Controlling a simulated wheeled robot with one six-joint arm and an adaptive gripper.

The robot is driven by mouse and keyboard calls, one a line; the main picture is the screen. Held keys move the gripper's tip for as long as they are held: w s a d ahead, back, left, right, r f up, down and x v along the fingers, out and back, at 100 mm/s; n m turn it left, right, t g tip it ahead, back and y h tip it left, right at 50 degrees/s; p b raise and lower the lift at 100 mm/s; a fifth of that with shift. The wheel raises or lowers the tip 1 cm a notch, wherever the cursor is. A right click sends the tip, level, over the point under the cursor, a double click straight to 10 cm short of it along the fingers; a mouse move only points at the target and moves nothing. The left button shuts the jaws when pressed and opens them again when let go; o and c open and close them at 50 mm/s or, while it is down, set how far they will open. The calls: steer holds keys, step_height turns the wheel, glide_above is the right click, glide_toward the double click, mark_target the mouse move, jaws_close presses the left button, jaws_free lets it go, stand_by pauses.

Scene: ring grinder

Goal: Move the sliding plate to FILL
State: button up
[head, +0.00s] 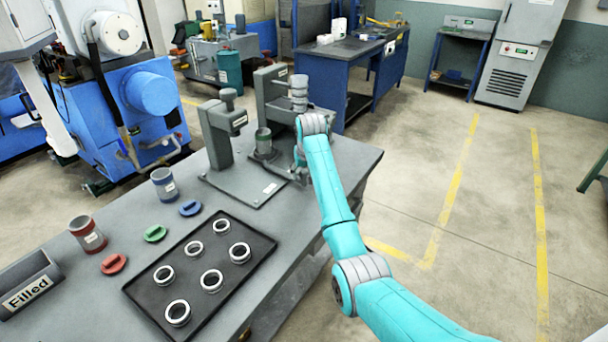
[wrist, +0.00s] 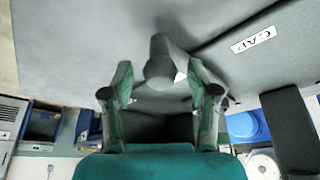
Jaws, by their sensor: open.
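My gripper (head: 299,172) is low beside the plate's right side, at the bench's right edge. In the wrist view my gripper (wrist: 160,75) is open, its two fingers apart on either side of a grey rounded knob (wrist: 160,63). I cannot tell whether either finger touches the knob. A CAP label (wrist: 254,40) lies on the grey surface nearby. No FILL label is readable.
A front press (head: 222,135) and the rear press (head: 270,85) rise left of my arm. A black tray (head: 200,235) of metal rings, coloured lids, cups and a Filled bin (head: 30,285) occupy the front bench. The floor right of the bench is clear.

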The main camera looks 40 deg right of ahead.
steer(key=shift+w+d+f, duration=0.1)
steer(key=shift+w+f, duration=0.1)
steer(key=shift+f, duration=0.4)
